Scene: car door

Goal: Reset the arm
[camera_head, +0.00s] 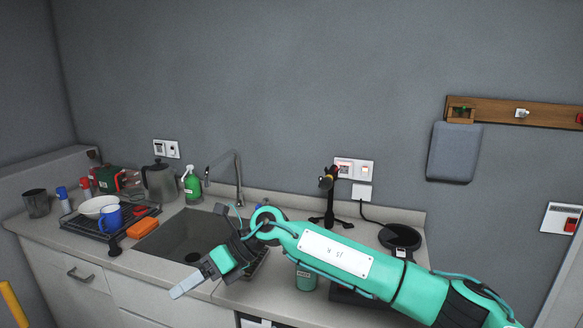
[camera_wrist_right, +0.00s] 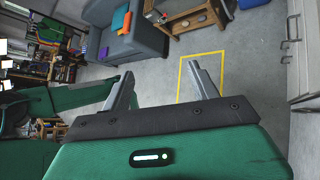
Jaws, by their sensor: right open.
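My right arm (camera_head: 335,257) is teal and reaches in from the lower right, across the counter. Its gripper (camera_head: 200,280) points to the lower left, in front of the sink and over the counter's front edge. In the right wrist view the two grey fingers of the right gripper (camera_wrist_right: 160,88) stand wide apart with nothing between them. Beyond them lies the grey floor. My left gripper is not in view.
The sink (camera_head: 182,238) has a tall tap (camera_head: 238,175). A dish rack with a blue mug (camera_head: 111,218) stands left of it. A black stand (camera_head: 330,200) and a pan (camera_head: 400,237) are behind the arm. A yellow floor outline (camera_wrist_right: 203,53) and grey sofa (camera_wrist_right: 135,45) show below.

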